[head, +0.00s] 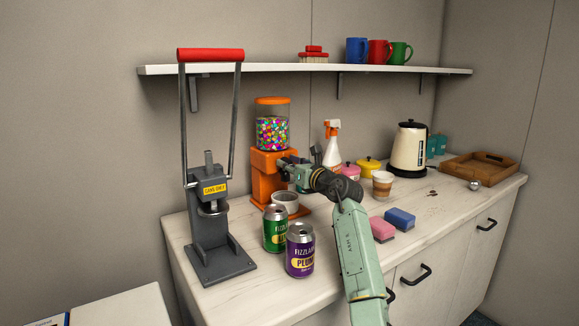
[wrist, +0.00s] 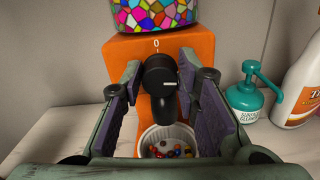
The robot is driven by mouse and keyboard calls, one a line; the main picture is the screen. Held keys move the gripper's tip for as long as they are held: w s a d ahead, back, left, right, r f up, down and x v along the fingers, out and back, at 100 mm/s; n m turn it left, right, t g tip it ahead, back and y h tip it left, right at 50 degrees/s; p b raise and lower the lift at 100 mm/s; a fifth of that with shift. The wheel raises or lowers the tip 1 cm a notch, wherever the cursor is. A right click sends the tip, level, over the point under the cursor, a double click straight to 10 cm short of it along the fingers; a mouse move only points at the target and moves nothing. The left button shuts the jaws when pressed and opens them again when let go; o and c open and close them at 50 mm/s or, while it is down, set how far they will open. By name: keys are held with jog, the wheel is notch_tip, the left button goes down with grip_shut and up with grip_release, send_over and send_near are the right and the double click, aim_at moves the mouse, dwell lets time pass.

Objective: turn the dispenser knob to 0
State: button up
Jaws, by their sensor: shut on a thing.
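The orange candy dispenser (head: 270,185) stands on the counter with a clear jar of coloured candies on top. In the wrist view its black round knob (wrist: 158,72) sits on the orange front (wrist: 118,50), below a white "0" mark. A short white line on the knob lies right of its centre, roughly horizontal, not under the 0. My gripper (wrist: 160,75) has its purple-padded fingers on both sides of the knob and is shut on it. In the head view my gripper (head: 288,168) hides the knob.
A white cup (wrist: 190,140) with some candies stands below the knob. Green (head: 276,229) and purple (head: 300,250) cans and a grey can press (head: 212,230) stand left and in front. A spray bottle (head: 332,150) and a teal pump bottle (wrist: 247,98) stand to the right.

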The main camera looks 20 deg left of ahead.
jog(key=shift+s+n+b, duration=0.1)
jog(key=shift+n+b, duration=2.2)
jog(key=shift+n, duration=2.6)
jog(key=shift+a, duration=0.1)
jog(key=o, duration=1.1)
jog(key=shift+o, duration=0.2)
jog(key=v, duration=1.2)
